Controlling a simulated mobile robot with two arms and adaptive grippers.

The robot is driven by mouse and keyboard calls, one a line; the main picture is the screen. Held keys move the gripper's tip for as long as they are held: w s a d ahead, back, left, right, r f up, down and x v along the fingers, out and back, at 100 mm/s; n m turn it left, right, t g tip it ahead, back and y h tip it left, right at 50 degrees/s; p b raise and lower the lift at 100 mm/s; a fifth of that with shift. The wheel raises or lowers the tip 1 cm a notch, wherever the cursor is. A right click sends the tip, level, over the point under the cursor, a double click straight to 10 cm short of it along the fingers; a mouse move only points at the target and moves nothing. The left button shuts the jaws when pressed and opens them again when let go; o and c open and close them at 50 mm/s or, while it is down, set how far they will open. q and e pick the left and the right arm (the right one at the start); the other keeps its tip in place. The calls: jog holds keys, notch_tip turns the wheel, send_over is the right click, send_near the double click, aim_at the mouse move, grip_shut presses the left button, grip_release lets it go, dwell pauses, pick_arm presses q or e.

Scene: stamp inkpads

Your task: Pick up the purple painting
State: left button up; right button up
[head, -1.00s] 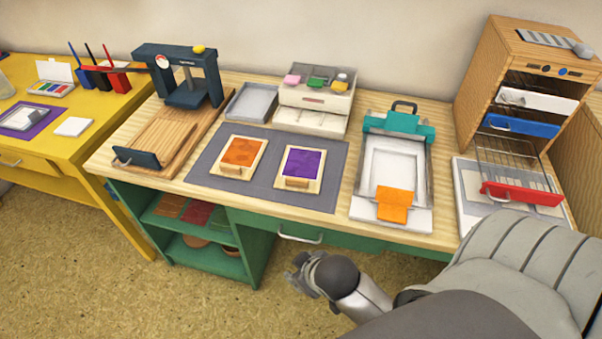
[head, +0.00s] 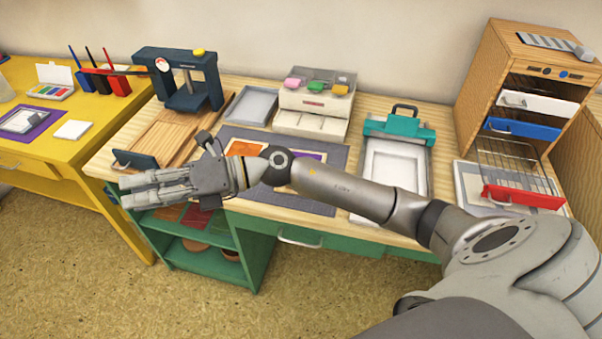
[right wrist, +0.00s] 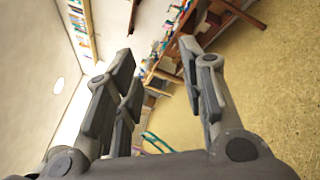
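The purple painting (head: 312,156) lies flat on the grey mat (head: 333,165) on the wooden table. Most of it is hidden behind my right forearm; only a strip of its far edge shows. My right gripper (head: 124,190) is stretched out to the left, past the painting, in front of the table's left part. In the right wrist view its fingers (right wrist: 158,62) are spread apart with nothing between them. My left gripper is in neither view.
An orange painting (head: 243,149) lies left of the purple one, partly covered by my arm. A dark press (head: 183,80), a stamp box (head: 315,100), a teal-topped frame (head: 398,130) and a wooden drying cabinet (head: 520,85) stand around the mat.

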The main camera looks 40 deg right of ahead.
jog(key=d+f+n+g+h, duration=0.3)
jog(key=d+f+n+h, duration=0.15)
jog(key=f, duration=0.25)
jog(key=w+d+f+g+h, duration=0.15)
jog(key=d+h, duration=0.55)
jog(key=d, duration=0.7)
jog(key=w+d+f+g+h, duration=0.15)
jog(key=d+h, duration=0.45)
jog(key=d, duration=0.8)
jog(key=shift+n+t, duration=0.3)
jog(key=shift+n, duration=0.15)
jog(key=f, duration=0.2)
jog(key=s+f, duration=0.1)
jog(key=f, duration=0.2)
jog(key=shift+w+a+f+p, duration=0.15)
jog(key=shift+f+p, duration=0.15)
jog(key=shift+f, duration=1.2)
jog(key=shift+w+f+p, duration=0.1)
jog(key=shift+f+p, duration=0.2)
jog(key=shift+f, duration=1.2)
jog(key=shift+c, duration=0.5)
grip_shut()
